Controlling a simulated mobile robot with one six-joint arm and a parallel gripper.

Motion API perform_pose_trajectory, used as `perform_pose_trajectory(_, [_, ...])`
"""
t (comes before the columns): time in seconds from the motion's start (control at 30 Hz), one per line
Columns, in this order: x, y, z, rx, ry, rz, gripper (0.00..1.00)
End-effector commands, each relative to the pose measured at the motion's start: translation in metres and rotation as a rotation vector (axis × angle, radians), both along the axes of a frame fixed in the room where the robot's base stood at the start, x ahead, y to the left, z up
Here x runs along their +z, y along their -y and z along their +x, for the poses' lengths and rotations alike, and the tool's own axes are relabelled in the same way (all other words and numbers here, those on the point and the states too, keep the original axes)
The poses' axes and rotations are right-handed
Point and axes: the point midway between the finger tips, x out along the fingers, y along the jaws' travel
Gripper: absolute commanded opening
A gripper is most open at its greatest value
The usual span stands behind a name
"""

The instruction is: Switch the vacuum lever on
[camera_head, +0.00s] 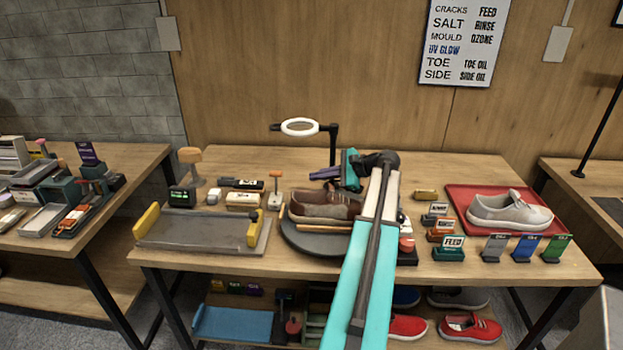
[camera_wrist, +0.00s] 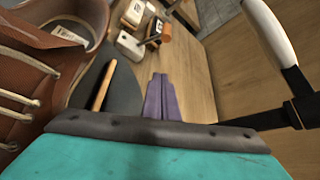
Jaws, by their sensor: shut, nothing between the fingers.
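A small upright lever (camera_head: 275,188) with an orange top stands on the table left of the round dark turntable (camera_head: 300,242). I take it for the vacuum lever, but cannot read a label or tell its setting. In the wrist view an orange-and-dark piece (camera_wrist: 165,30) beside pale blocks may be the same lever. My gripper (camera_head: 314,176) has purple fingers, shut and empty. It is above the back of the turntable, right of the lever and apart from it. The fingers also show in the wrist view (camera_wrist: 160,78).
A brown shoe (camera_head: 325,207) sits on the turntable in front of my gripper. A ring lamp (camera_head: 300,127) stands behind. Pale labelled blocks (camera_head: 243,200) and a grey tray (camera_head: 190,232) are at left. A red tray (camera_head: 470,205) with a pale sneaker (camera_head: 508,211) is at right.

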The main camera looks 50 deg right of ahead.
Motion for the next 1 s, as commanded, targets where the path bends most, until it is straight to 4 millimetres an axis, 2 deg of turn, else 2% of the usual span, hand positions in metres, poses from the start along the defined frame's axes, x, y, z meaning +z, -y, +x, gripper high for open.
perform_pose_trajectory(1.0, [-0.0023, 0.0070, 0.0046, 0.003, 0.000, 0.000, 0.00])
